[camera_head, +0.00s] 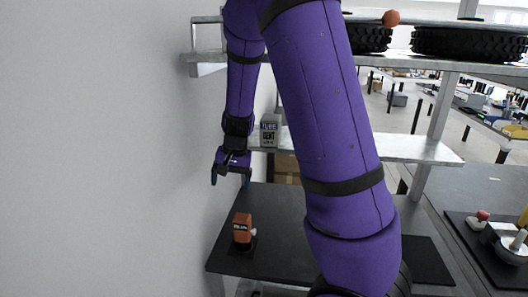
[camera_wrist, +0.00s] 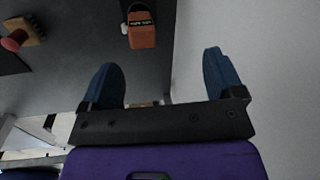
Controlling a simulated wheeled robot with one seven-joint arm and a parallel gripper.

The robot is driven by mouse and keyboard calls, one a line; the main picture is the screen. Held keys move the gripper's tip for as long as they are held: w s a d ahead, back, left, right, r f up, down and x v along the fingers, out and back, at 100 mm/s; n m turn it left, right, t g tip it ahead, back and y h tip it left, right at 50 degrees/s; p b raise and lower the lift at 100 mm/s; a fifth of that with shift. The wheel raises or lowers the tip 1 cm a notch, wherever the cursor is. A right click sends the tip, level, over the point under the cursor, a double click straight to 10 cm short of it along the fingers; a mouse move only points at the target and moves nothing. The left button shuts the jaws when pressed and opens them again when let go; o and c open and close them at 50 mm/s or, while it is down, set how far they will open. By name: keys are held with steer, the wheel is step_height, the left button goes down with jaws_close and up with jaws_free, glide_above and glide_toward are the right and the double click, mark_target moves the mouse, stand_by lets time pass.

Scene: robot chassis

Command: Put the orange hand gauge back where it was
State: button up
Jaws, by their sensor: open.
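The orange hand gauge (camera_head: 242,226) stands on the dark table top (camera_head: 280,205), near its left edge by the wall. It has a dark label band, and a small black patch lies under or beside it. In the wrist view the orange gauge (camera_wrist: 142,36) shows at the top, ahead of the fingers and between their lines. My gripper (camera_head: 230,180) is open and empty, above and slightly left of the gauge, apart from it. Its two blue fingers (camera_wrist: 162,68) are spread wide in the wrist view.
A grey-white box (camera_head: 270,130) stands on the middle shelf (camera_head: 415,148) beside my wrist. Black tires (camera_head: 470,42) and an orange ball (camera_head: 391,18) are on the upper shelf. A red-knobbed item (camera_wrist: 18,38) is at the wrist view's left. The wall (camera_head: 100,150) is close on the left.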

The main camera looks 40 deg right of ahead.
steer(key=s+a+r+n+t, duration=0.1)
steer(key=s+a+r+n, duration=0.15)
steer(key=s+r, duration=0.35)
steer(key=s+a+r+n+t, duration=0.1)
steer(key=s+a+r+n, duration=0.2)
steer(key=r, duration=0.5)
steer(key=s+a+r+n+t+h, duration=0.1)
steer(key=s+r, duration=0.2)
steer(key=s, duration=0.4)
steer(key=s+a+r+n+t, duration=0.1)
steer(key=s+r, duration=0.3)
steer(key=s, duration=0.4)
steer(key=shift+a+n+h, duration=0.3)
steer(key=shift+n+h, duration=0.1)
steer(key=shift+n, duration=0.05)
steer(key=shift+w, duration=0.1)
